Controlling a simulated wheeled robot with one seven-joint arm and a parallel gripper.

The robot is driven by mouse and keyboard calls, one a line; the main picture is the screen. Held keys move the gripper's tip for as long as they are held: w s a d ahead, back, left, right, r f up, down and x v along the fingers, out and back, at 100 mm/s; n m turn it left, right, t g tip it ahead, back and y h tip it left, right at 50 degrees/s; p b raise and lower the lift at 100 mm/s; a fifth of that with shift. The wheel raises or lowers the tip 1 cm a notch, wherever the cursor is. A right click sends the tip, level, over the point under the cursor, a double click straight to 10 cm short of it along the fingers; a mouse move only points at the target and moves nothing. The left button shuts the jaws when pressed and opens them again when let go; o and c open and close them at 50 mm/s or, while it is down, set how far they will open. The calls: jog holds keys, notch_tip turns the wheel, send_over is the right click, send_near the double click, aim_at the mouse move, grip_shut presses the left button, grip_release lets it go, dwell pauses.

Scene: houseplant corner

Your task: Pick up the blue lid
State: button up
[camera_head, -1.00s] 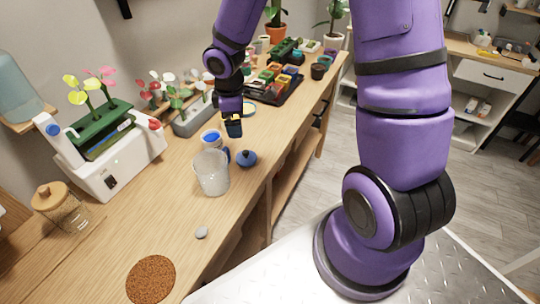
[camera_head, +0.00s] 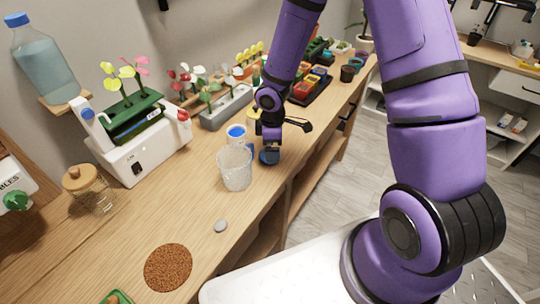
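The blue lid (camera_head: 268,157) is a small dark blue disc on the wooden bench, just right of a clear cup. My gripper (camera_head: 271,148) points down right over the lid, with its fingertips at the lid's top. The fingers are small and dark here, so I cannot tell whether they are open or shut on it. The gripper hides the upper middle of the lid.
The clear cup (camera_head: 235,168) stands close left of the lid, with a blue-topped white container (camera_head: 236,134) behind it. A grey pebble (camera_head: 220,226) and a round brown mat (camera_head: 168,268) lie nearer on the bench. A white machine (camera_head: 143,147) stands at the left.

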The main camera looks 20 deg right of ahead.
jog(key=shift+w+f, duration=0.1)
jog(key=shift+f, duration=1.85)
jog(key=shift+c, duration=0.2)
jog(key=c, duration=0.9)
jog(key=shift+r, duration=0.1)
